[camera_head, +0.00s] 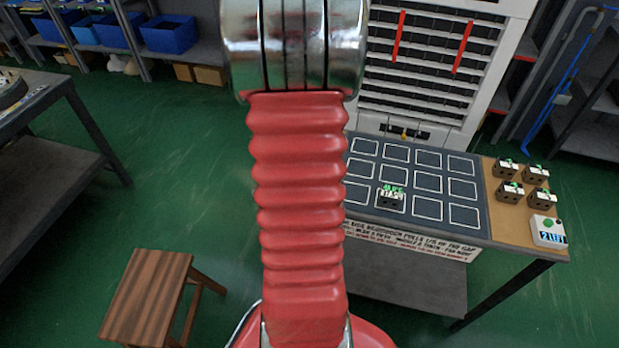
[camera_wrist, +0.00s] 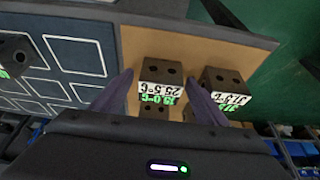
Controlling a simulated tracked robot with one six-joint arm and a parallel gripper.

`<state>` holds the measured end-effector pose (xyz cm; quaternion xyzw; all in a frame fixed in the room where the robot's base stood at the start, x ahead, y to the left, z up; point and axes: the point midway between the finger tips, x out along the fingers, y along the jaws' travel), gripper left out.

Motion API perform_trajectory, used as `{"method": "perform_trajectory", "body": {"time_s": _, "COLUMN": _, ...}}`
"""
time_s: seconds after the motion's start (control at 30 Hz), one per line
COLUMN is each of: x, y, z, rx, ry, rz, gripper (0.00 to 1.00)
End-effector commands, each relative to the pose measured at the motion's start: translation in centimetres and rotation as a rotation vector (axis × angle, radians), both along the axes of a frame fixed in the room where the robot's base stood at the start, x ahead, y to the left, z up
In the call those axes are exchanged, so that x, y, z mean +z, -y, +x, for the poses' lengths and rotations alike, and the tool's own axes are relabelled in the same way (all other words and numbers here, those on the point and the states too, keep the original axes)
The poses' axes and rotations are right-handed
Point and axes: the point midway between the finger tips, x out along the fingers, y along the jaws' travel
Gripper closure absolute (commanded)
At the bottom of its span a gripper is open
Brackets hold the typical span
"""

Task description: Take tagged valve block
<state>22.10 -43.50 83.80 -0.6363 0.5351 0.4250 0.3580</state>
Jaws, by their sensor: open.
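In the wrist view my gripper (camera_wrist: 160,77) is open, with its two dark purple fingers apart. A dark valve block (camera_wrist: 162,72) with two holes in its top lies between the fingertips. Its white label reads about 25.5°C, with a green reading under it. A second block (camera_wrist: 222,80), labelled about 31.5°C, is just right of the right finger. Part of another block (camera_wrist: 154,111) shows below the first, near the gripper body. In the head view several blocks (camera_head: 510,191) with green tags stand on the brown end of the table. My gripper is not visible there.
A dark board (camera_head: 427,207) with white-outlined cells covers the table's left part; one block (camera_head: 389,199) stands on it. A white box (camera_head: 548,232) showing "2 LEFT" sits at the table's right corner. A wooden stool (camera_head: 148,296) stands on the green floor.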

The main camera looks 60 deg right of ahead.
Motion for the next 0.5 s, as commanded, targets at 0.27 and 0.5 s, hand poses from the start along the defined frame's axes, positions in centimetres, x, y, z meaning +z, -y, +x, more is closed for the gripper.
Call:
{"method": "perform_trajectory", "body": {"time_s": 0.27, "x": 0.01, "y": -0.01, "z": -0.02, "rx": 0.0, "ry": 0.0, "rz": 0.0, "gripper": 0.33}}
{"method": "perform_trajectory", "body": {"time_s": 0.5, "x": 0.01, "y": -0.01, "z": -0.03, "rx": 0.0, "ry": 0.0, "rz": 0.0, "gripper": 0.47}}
